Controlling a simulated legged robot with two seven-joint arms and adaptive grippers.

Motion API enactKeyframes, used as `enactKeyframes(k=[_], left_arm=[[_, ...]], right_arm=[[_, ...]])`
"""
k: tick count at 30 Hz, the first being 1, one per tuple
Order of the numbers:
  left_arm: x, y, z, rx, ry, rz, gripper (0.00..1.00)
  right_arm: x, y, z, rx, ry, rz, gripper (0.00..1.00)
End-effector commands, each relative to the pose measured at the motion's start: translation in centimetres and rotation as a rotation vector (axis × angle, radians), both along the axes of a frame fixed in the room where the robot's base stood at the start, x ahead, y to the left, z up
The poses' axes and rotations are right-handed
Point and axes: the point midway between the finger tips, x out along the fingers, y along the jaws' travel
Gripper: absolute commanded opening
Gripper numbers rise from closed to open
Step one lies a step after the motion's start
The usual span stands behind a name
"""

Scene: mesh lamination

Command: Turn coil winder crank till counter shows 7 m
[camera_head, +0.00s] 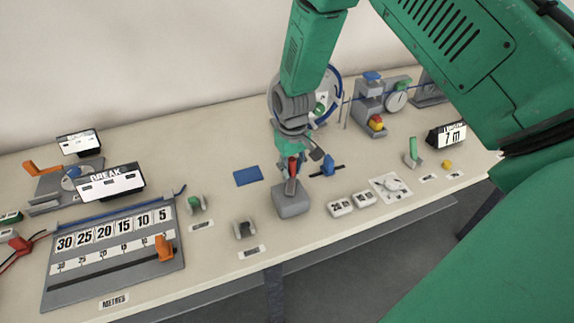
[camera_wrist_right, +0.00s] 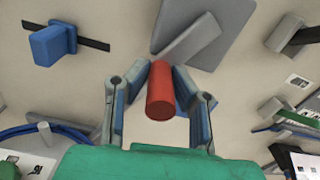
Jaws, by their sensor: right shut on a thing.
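My right gripper (camera_head: 300,166) is shut on a red handle (camera_head: 292,172), over a grey block (camera_head: 291,204) near the table's front edge. In the right wrist view, the red handle (camera_wrist_right: 160,92) stands between the two fingers, and a grey bar (camera_wrist_right: 190,40) shows behind it. I cannot tell how the handle joins the bar or block. A round reel with a blue rim (camera_head: 335,88) stands behind my right gripper, which partly hides it. A black display (camera_head: 452,134) at the right reads 7 m; its small upper text is unclear. My left gripper is not in view.
A grey metre scale board (camera_head: 70,285) with an orange slider (camera_head: 164,248) lies at the left. A display reading BREAK (camera_head: 110,182) stands behind it. A blue pad (camera_head: 248,176) lies left of my gripper; white blocks (camera_head: 340,207) lie right. A dial device (camera_head: 396,99) stands behind.

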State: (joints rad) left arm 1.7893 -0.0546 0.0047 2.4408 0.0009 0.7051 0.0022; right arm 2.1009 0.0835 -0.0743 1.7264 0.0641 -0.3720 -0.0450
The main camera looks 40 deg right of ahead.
Motion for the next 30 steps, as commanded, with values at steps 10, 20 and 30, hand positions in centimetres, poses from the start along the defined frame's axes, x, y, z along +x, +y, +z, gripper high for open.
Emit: enactKeyframes(k=[10,20,30], left_arm=[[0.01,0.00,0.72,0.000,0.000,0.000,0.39],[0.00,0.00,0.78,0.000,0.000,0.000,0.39],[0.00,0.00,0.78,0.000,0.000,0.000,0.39]], right_arm=[[-0.45,-0.63,0.10,-0.002,-0.003,-0.146,0.00],[-0.49,-0.72,0.10,-0.002,-0.003,-0.172,0.00],[-0.46,-0.73,0.11,-0.002,-0.004,-0.170,0.39]])
